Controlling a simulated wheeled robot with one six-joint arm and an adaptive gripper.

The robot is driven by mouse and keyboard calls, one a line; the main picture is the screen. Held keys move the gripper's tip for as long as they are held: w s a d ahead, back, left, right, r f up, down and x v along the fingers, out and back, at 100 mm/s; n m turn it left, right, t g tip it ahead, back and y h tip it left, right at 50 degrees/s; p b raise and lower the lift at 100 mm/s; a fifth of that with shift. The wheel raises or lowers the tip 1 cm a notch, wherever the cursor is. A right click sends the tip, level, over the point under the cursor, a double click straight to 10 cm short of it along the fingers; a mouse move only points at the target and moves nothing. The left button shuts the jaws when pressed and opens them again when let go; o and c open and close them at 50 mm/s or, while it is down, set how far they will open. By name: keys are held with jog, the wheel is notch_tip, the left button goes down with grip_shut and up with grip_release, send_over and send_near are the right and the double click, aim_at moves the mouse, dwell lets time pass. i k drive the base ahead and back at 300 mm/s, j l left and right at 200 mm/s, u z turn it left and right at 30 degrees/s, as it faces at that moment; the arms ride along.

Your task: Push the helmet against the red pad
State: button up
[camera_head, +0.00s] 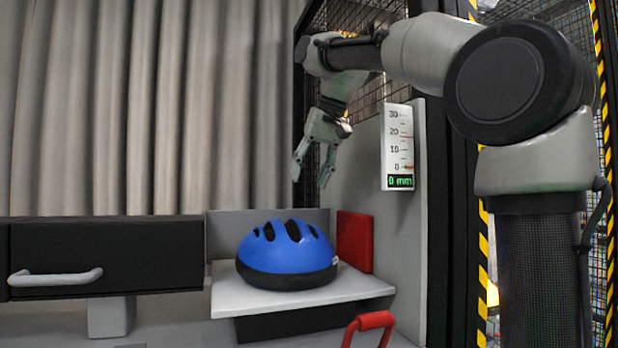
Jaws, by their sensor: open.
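The blue helmet (285,257) with dark vents sits upright on a light grey shelf (345,290). The red pad (355,241) stands upright behind and to the right of the helmet, against the grey side panel. In this view the helmet's right side comes close to the pad's lower left; I cannot tell whether they touch. My gripper (310,172) hangs above the helmet and pad, pointing down. Its two fingers are apart and nothing is between them.
A gauge (397,147) reading 0 mm is on the grey panel (405,240). A black drawer (130,250) with a grey handle is at the left. A red-topped handle (372,320) rises in front of the shelf. A mesh cage stands behind my arm.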

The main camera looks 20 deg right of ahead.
aim_at(295, 254)
jog(key=k+j, duration=0.3)
jog(key=k, duration=0.15)
jog(key=k+j, duration=0.3)
jog(key=k, duration=0.15)
